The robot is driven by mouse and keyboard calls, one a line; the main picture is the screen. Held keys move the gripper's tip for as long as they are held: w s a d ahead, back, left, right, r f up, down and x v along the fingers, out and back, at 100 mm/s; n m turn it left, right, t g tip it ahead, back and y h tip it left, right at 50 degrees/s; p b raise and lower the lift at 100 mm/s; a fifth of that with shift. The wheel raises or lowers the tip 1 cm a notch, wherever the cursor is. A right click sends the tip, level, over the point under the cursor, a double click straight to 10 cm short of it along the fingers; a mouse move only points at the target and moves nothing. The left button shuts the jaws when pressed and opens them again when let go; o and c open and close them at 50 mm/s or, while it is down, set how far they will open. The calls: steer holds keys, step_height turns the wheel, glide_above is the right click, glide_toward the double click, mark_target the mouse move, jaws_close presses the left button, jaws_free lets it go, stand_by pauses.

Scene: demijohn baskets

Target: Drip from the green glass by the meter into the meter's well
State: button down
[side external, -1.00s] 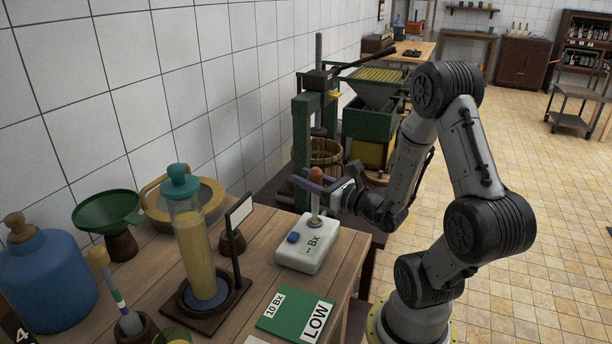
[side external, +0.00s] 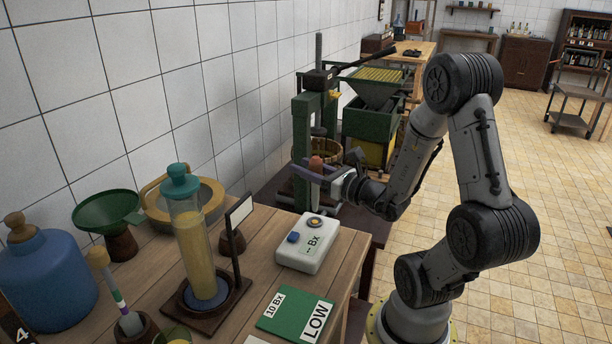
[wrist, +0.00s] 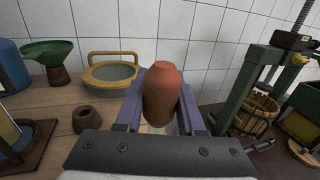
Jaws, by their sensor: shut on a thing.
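My gripper (side external: 318,174) is shut on a dropper with a red-brown rubber bulb (side external: 316,163). In the wrist view the bulb (wrist: 162,95) stands upright between the two purple fingers. The dropper is held above and behind the white meter (side external: 307,252), apart from it; its lower tip is hard to make out. The meter has a blue button, a display reading "-- Bx" and a round orange-ringed well (side external: 316,222) at its far end. A small glass with yellow-green contents (side external: 174,336) is cut off at the bottom edge; I cannot tell whether it is the green glass.
A green LOW card (side external: 296,313) lies in front. A green press (side external: 303,140) stands behind.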

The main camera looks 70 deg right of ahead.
steer(key=shift+r, duration=2.1)
